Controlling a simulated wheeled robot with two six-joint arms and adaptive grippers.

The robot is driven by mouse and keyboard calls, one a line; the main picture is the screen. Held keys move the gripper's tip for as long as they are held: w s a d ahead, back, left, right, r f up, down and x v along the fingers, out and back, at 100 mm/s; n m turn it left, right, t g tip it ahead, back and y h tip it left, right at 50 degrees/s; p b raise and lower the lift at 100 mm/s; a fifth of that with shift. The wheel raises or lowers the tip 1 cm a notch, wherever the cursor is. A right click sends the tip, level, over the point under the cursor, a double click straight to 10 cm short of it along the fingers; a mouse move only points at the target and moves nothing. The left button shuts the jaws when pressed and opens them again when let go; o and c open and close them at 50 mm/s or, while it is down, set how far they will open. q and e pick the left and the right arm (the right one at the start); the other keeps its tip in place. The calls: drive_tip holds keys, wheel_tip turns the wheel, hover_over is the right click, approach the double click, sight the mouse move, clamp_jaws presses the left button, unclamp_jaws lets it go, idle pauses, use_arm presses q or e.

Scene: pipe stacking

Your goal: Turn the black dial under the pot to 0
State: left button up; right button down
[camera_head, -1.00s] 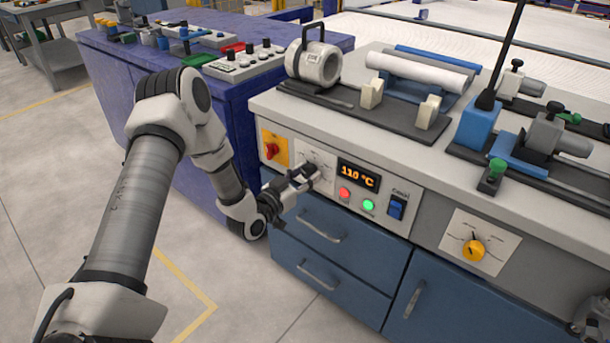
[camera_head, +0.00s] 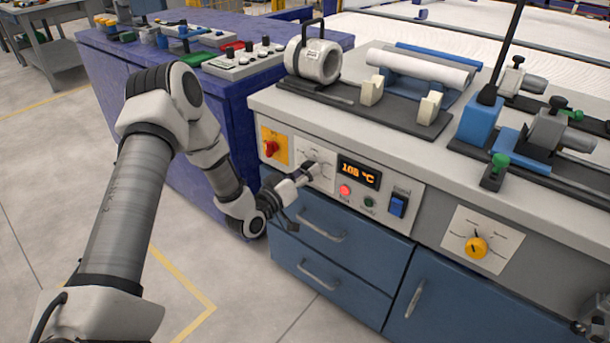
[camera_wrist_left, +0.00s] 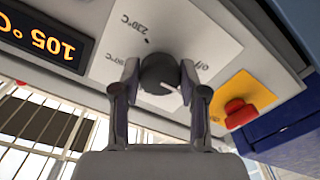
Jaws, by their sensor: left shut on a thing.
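The black dial (camera_wrist_left: 160,72) sits on a white scale plate marked 230°C and Off, which appears upside down in the left wrist view. My left gripper (camera_wrist_left: 159,80) is shut on the dial, one finger on each side. A pale pointer mark shows on the dial's edge. In the head view my left gripper (camera_head: 309,171) reaches the plate (camera_head: 317,153) and mostly hides the dial. The pot-like white cylinder with a black handle (camera_head: 317,63) stands on the bench above. Only a small part of my right arm shows at the lower right edge.
The display (camera_head: 359,172) reads 105 °C. Beside the dial are a red switch on a yellow plate (camera_head: 272,148), a lit red lamp (camera_head: 344,190), a dark green lamp (camera_head: 369,202) and a blue switch (camera_head: 398,204). A yellow dial (camera_head: 476,248) is further right.

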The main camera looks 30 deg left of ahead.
use_arm(q)
drive_tip(key=n+b, duration=0.1)
drive_tip(key=n, duration=0.4)
drive_tip(key=shift+r+n+b, duration=0.1)
drive_tip(key=shift+n+b, duration=0.3)
idle(0.4)
drive_tip(key=o, duration=1.1)
drive_tip(key=shift+o, duration=0.2)
drive_tip(key=s, duration=1.2)
drive_tip(key=shift+a, duration=0.45)
